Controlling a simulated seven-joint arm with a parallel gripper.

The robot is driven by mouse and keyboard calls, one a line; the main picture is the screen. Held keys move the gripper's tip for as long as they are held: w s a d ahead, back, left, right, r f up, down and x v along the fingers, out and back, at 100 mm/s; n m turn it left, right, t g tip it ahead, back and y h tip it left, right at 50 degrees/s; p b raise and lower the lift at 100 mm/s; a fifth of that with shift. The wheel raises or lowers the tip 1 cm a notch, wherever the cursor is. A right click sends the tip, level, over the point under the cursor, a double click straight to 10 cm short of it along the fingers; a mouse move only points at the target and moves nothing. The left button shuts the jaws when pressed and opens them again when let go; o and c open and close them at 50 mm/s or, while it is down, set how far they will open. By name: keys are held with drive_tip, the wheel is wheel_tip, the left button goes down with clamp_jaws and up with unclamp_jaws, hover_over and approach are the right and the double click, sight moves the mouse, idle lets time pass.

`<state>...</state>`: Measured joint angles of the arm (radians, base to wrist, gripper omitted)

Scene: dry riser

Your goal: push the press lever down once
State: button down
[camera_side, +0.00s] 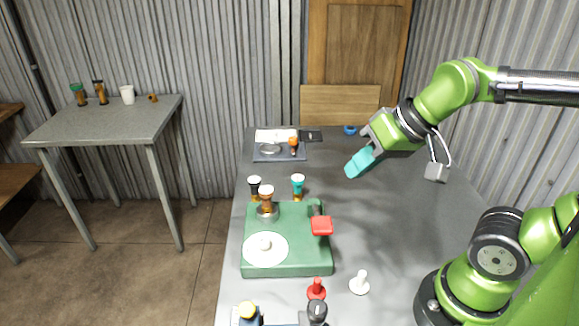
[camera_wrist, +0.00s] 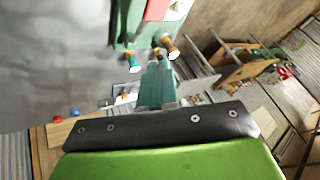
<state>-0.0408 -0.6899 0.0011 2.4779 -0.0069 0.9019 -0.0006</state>
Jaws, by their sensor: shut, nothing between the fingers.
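A green press base (camera_side: 287,262) stands on the grey table. Its lever is on the right side and ends in a red pad (camera_side: 321,226); how high the pad stands above the base is hard to tell. A white disc (camera_side: 265,249) lies on the base. My gripper (camera_side: 357,164) has teal fingers, shut and empty, held above the table behind and to the right of the press, clear of the lever. In the wrist view the shut fingers (camera_wrist: 158,75) point toward the press base (camera_wrist: 122,25), and part of the red pad (camera_wrist: 155,10) shows at the top edge.
An amber-bodied piece (camera_side: 266,198) stands at the press's back left. A black-topped bottle (camera_side: 254,187) and a teal-topped one (camera_side: 297,186) stand behind it. Red (camera_side: 316,289) and white (camera_side: 359,283) pieces stand in front. A dark tray (camera_side: 278,153) lies farther back. The table's right middle is clear.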

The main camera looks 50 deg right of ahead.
sight(323, 224)
drive_tip(key=w+a+r+n+g+h, duration=0.1)
drive_tip(key=a+r+n+g, duration=0.1)
drive_tip(key=n, duration=0.4)
drive_tip(key=w+a+r+n+g+h, duration=0.1)
drive_tip(key=w+a+r+n+g, duration=0.1)
drive_tip(key=n+g, duration=0.2)
drive_tip(key=n, duration=0.2)
drive_tip(key=shift+w+a+n+g, duration=0.25)
drive_tip(key=shift+a+n+g, duration=0.05)
drive_tip(key=shift+a, duration=0.05)
wheel_tip(323, 224, down, 14)
drive_tip(key=shift+r, duration=0.1)
drive_tip(key=f, duration=0.2)
drive_tip(key=s+a+f, duration=0.1)
drive_tip(key=f, duration=0.1)
drive_tip(key=s+a+f, duration=0.1)
drive_tip(key=f, duration=0.2)
drive_tip(key=shift+s, duration=0.2)
drive_tip(key=shift+a, duration=0.1)
